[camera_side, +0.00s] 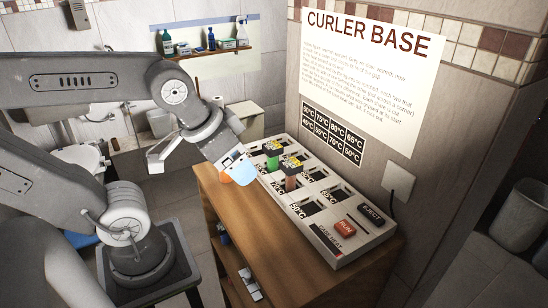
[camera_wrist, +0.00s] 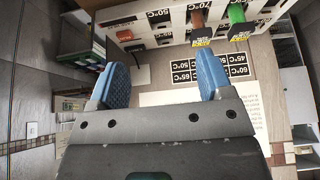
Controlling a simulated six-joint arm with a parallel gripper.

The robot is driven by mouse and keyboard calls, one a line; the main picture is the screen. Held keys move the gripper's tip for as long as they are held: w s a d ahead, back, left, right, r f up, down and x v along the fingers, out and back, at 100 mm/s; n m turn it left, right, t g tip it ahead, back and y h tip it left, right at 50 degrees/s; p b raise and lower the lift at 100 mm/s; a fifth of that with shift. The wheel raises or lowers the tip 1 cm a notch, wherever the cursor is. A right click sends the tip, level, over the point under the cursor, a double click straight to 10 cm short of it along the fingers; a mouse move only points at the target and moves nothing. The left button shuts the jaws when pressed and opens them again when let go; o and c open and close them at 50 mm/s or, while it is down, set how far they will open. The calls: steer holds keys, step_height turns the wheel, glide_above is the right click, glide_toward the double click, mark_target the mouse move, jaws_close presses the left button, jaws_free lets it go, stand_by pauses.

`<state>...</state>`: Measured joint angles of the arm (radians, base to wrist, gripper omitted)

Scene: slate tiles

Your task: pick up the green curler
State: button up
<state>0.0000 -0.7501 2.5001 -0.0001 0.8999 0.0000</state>
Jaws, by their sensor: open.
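The green curler (camera_side: 272,162) stands upright in a slot at the far part of the white curler base (camera_side: 330,245), with a yellow-and-black label at its top. In the wrist view the green curler (camera_wrist: 237,15) shows at the top right, beyond and right of the fingers. A brown-orange curler (camera_side: 290,184) stands nearer in the base and also shows in the wrist view (camera_wrist: 197,18). My gripper (camera_side: 238,170) is beside the base, left of the green curler and apart from it. In the wrist view its blue fingers (camera_wrist: 162,82) are spread with nothing between them.
The base sits on a wooden cabinet (camera_side: 225,195) against a tiled wall with a CURLER BASE poster (camera_side: 360,80). Red RUN (camera_side: 346,228) and dark EJECT (camera_side: 371,215) buttons are at its near end. Several other slots look empty. A shelf with bottles (camera_side: 205,45) hangs behind.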

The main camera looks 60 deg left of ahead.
steer(key=shift+o, duration=0.4)
steer(key=n+g+y, duration=0.5)
steer(key=n+g, duration=0.1)
steer(key=n, duration=1.2)
glide_toward(273, 146)
steer(key=shift+h, duration=0.3)
steer(key=x, duration=0.4)
steer(key=a+x, duration=0.1)
steer(key=x, duration=0.1)
steer(key=shift+s+a+f, duration=0.1)
steer(key=shift+s+a, duration=0.1)
steer(key=shift+s, duration=0.15)
steer(key=shift+w+d+x, duration=0.15)
steer(key=shift+w+x, duration=0.05)
steer(key=shift+x, duration=1.15)
steer(key=shift+w+d+x, duration=0.1)
steer(key=shift+w+x, duration=0.05)
steer(key=shift+x, duration=1.2)
steer(key=shift+f, duration=0.1)
steer(key=c, duration=1.1)
